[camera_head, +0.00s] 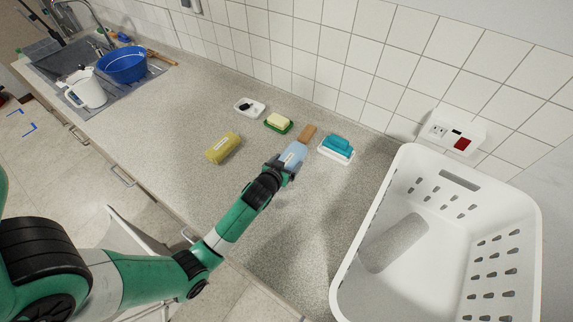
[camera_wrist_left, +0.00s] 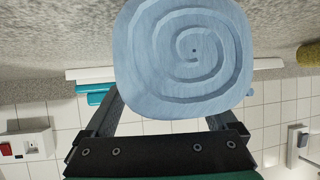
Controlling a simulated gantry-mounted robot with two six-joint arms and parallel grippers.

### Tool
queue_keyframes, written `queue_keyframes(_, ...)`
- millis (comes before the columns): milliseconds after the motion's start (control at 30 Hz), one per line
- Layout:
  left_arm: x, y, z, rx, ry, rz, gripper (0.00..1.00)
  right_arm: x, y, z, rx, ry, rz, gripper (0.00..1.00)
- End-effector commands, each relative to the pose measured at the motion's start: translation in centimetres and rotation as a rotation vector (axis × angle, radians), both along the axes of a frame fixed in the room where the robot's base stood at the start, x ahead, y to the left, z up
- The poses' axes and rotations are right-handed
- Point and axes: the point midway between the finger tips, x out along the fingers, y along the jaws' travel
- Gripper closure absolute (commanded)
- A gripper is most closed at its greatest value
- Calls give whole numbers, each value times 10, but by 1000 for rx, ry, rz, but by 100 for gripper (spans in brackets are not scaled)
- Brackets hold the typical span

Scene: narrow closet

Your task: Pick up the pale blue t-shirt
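The pale blue t-shirt (camera_head: 293,156) looks like a tight roll with a pale label. It is over the counter near the back wall, just beyond my left gripper (camera_head: 280,170). In the left wrist view, its round spiral end (camera_wrist_left: 183,55) fills the upper middle, in front of my left gripper (camera_wrist_left: 165,115). The gripper's fingers stand apart on either side, with their tips hidden behind the roll. I cannot tell whether they press on it. My right gripper is not in view.
A wooden-handled item (camera_head: 307,133) and a tray with a teal item (camera_head: 337,147) are close beyond the shirt. A soap dish (camera_head: 278,123), yellow roll (camera_head: 222,148) and small white dish (camera_head: 249,107) stand leftward. A white basket (camera_head: 350,250) fills the right. The left-front counter is clear.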

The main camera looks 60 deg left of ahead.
Motion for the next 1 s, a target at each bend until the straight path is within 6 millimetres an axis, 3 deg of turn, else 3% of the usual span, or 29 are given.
queue_keyframes(33, 0, 0, 0, -1, 1, 0, 47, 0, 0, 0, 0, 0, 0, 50)
queue_keyframes(167, 0, 0, 0, -1, 1, 0, 70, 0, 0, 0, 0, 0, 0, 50)
queue_keyframes(233, 0, 0, 0, 0, 0, 0, 77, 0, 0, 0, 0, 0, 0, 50)
queue_keyframes(267, 0, 0, 0, 0, 0, 0, 88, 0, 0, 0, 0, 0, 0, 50)
queue_keyframes(467, 0, 0, 1, -1, 1, 0, 88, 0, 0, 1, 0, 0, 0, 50)
queue_keyframes(500, 0, 0, 3, -1, 1, 0, 100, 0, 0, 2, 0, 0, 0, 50)
queue_keyframes(667, 0, 0, 20, 1, -2, 0, 100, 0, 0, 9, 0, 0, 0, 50)
queue_keyframes(767, 0, 0, 43, 2, -4, 0, 100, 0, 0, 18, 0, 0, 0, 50)
queue_keyframes(900, 1, 0, 93, 4, -9, 1, 100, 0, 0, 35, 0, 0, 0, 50)
queue_keyframes(1000, 0, 0, 137, 1, -1, 0, 100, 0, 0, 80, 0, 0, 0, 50)
